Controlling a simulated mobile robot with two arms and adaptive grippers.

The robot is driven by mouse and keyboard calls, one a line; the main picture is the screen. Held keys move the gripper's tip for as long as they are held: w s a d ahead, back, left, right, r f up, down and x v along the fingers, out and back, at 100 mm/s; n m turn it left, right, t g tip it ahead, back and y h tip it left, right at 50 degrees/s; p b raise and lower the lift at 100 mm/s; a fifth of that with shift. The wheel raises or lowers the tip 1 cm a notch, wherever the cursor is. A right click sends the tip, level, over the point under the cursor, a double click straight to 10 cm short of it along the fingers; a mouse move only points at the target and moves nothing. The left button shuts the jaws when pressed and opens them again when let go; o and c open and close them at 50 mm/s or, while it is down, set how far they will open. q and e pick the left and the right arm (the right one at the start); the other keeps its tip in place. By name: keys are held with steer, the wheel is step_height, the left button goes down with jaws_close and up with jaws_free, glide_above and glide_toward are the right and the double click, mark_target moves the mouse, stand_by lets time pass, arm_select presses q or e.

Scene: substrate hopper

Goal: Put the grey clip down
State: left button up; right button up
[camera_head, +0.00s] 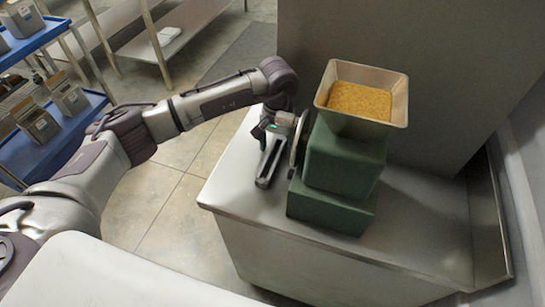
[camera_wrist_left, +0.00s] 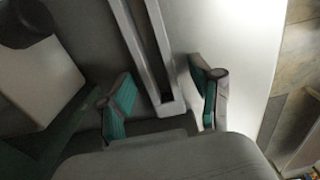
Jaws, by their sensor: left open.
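The grey clip (camera_head: 268,166) is a long, narrow, slotted piece lying on the pale counter top (camera_head: 232,180), left of the green machine. In the left wrist view the clip (camera_wrist_left: 146,50) runs from the top edge down to between the fingers. My left gripper (camera_head: 266,134) is at the clip's far end, low over the counter. Its two teal-padded fingers (camera_wrist_left: 163,97) are spread, one on each side of the clip's end, with visible gaps. My right gripper is not in view.
The green machine (camera_head: 338,175) stands close right of the clip, topped by a metal hopper (camera_head: 398,106) of yellow-brown grain (camera_head: 360,100). A blue shelf cart (camera_head: 40,38) with several grey containers stands at the left. The counter's front left is clear.

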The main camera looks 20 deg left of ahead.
arm_select(q)
jaws_close()
steer(key=shift+r, duration=0.1)
